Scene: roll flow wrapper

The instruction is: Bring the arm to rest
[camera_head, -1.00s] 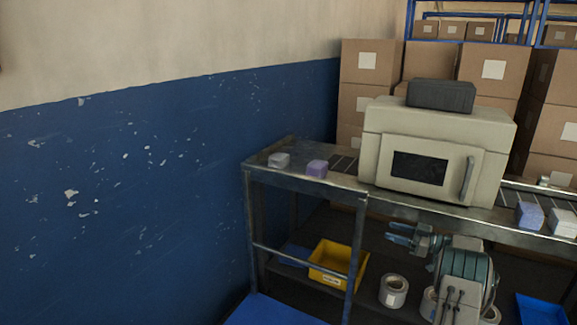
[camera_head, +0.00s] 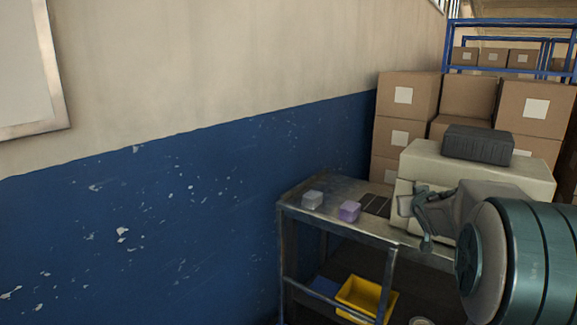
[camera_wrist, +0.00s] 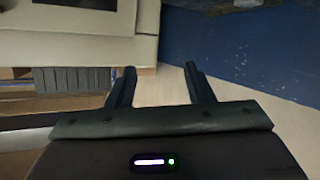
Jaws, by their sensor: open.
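My arm is raised at the right of the head view, with my gripper (camera_head: 418,222) in front of the cream wrapper machine (camera_head: 470,168) and hiding part of its front. In the wrist view my gripper (camera_wrist: 160,70) has its two dark fingers spread apart, with nothing between them. Wall and pale floor or surface show beyond the fingertips. The machine (camera_wrist: 80,48) also shows at the upper left of the wrist view.
A grey-white pack (camera_head: 312,199) and a purple pack (camera_head: 349,211) lie on the left end of the metal table (camera_head: 300,208). A yellow bin (camera_head: 366,298) sits on the lower shelf. Stacked cartons (camera_head: 404,100) stand behind. The blue-and-cream wall (camera_head: 150,220) fills the left.

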